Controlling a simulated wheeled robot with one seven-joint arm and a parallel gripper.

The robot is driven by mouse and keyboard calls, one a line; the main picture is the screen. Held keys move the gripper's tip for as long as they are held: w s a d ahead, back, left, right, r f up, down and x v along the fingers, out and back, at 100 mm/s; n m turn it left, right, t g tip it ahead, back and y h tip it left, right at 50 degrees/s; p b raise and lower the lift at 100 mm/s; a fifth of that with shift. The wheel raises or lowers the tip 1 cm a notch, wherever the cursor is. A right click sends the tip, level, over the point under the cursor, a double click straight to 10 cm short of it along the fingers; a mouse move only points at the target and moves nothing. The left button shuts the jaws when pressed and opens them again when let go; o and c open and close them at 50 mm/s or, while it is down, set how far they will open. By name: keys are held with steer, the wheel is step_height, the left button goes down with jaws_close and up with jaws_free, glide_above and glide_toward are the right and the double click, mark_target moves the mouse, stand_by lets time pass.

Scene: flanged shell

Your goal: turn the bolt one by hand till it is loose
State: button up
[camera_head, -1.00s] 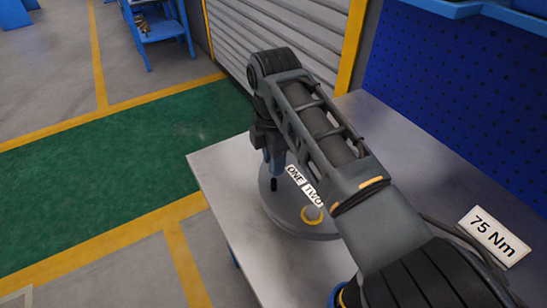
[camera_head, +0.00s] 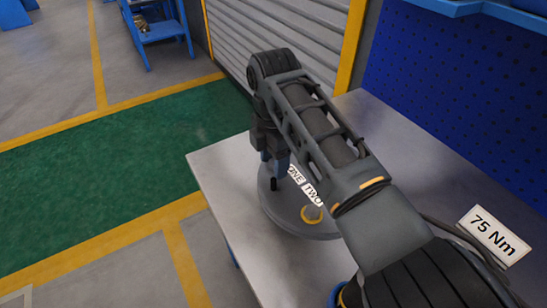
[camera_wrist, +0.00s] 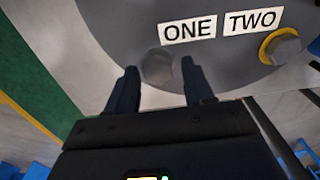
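A round grey flanged shell (camera_head: 286,222) sits on the table, and it fills the top of the wrist view (camera_wrist: 118,22). Bolt one, a grey hex head (camera_wrist: 158,66), lies below the white label ONE (camera_wrist: 188,32). Bolt two (camera_wrist: 287,43), with a yellow ring under it, lies beside the label TWO (camera_wrist: 253,21); it also shows in the head view (camera_head: 312,213). My gripper (camera_wrist: 159,68) is open, with its fingertips on either side of bolt one and a visible gap on both sides. In the head view my arm hides bolt one.
The shell stands on a light grey table (camera_head: 222,176). A 75 Nm sign (camera_head: 487,236) is at the right. A blue pegboard (camera_head: 455,95) rises behind the table, with a roller shutter (camera_head: 300,40) left of it. The table's left part is clear.

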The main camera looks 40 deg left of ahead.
mark_target(273, 162)
steer(key=shift+o, duration=0.2)
steer(key=shift+r, duration=0.1)
steer(key=shift+r+b, duration=0.5)
steer(key=shift+r, duration=3.4)
